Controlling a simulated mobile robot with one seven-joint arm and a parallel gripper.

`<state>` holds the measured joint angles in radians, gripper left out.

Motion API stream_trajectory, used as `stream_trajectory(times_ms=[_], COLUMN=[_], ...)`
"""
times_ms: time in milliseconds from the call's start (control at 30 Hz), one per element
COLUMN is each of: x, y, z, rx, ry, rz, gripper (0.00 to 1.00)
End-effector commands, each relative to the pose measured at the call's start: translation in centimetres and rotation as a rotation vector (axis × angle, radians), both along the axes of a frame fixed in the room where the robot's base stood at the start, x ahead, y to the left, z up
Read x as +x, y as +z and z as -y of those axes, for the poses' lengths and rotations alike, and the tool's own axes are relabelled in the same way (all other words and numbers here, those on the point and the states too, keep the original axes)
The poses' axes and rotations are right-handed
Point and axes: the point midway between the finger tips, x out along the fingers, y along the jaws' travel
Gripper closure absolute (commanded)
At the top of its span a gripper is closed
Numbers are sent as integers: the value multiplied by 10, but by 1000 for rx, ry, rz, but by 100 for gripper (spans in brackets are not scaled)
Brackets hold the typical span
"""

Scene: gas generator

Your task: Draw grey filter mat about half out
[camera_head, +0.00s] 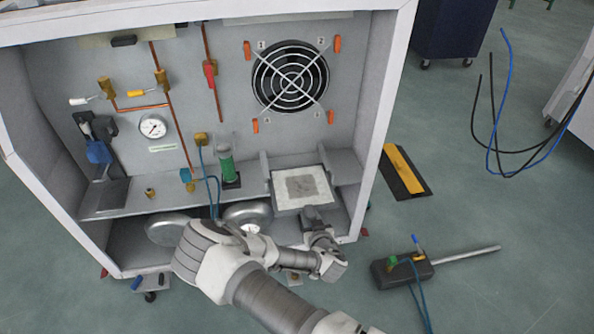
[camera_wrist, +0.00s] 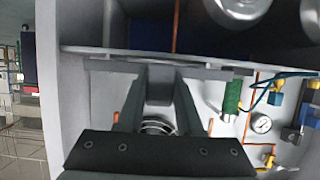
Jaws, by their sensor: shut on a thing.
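The filter mat (camera_head: 317,183) is a pale square with a darker grey patch in its middle. It lies on the cabinet's shelf at the right, between two grey upright guides, and its near part reaches to the shelf's front edge. My gripper (camera_head: 310,214) is at the mat's near edge, in front of the shelf. In the wrist view my gripper (camera_wrist: 158,98) has both fingers closed about a grey piece at the mat's front. The grip itself is small in the head view, and most of the mat cannot be made out in the wrist view.
The fan (camera_head: 290,77) with orange clips is on the back wall above. A green-filled cylinder (camera_head: 226,168) stands left of the mat, with a gauge (camera_head: 153,126) farther left. Round metal vessels (camera_head: 247,214) sit below the shelf. The cabinet's right wall (camera_head: 385,110) is close by.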

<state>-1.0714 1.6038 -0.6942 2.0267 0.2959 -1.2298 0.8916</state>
Motion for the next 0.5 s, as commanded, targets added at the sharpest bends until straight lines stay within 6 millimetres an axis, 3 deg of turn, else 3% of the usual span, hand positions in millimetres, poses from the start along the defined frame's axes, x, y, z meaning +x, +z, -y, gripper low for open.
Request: stream_trajectory(times_ms=[200,500], x=[-10,-10], y=[1,1], z=[3,3], rx=[0,1], ry=[0,-1], rz=[0,1], gripper=[100,100])
